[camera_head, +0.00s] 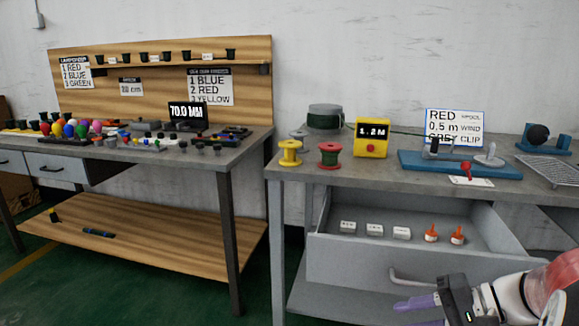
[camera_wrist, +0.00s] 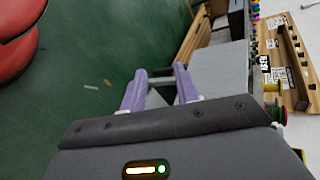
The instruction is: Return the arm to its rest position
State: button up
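My gripper (camera_head: 408,313) is at the lower right of the head view, low in front of the open grey drawer (camera_head: 345,258). In the wrist view my gripper (camera_wrist: 159,80) shows two purple fingers spread apart, with no object clamped between them. The drawer handle (camera_head: 412,279) lies just above the fingers in the head view. A grey bar, seemingly this handle, crosses near the fingertips in the wrist view (camera_wrist: 160,73). I cannot tell whether the fingers touch it. Part of my arm is cut off by the picture edge.
The drawer holds white blocks (camera_head: 374,230) and two orange-topped items (camera_head: 431,233). The grey workbench (camera_head: 380,178) above carries spools, a yellow meter (camera_head: 371,138) and a blue fixture (camera_head: 459,163). A wooden-backed bench (camera_head: 160,62) stands left. Green floor (camera_wrist: 90,60) is open beside the drawer.

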jog(key=s+a+n+t+h, duration=0.1)
jog(key=s+a+n+h, duration=0.6)
jog(key=h, duration=0.4)
jog(key=s+a, duration=0.1)
jog(key=s, duration=0.1)
jog(key=shift+s+a+r, duration=0.3)
jog(key=shift+s, duration=0.1)
jog(key=shift+d, duration=0.1)
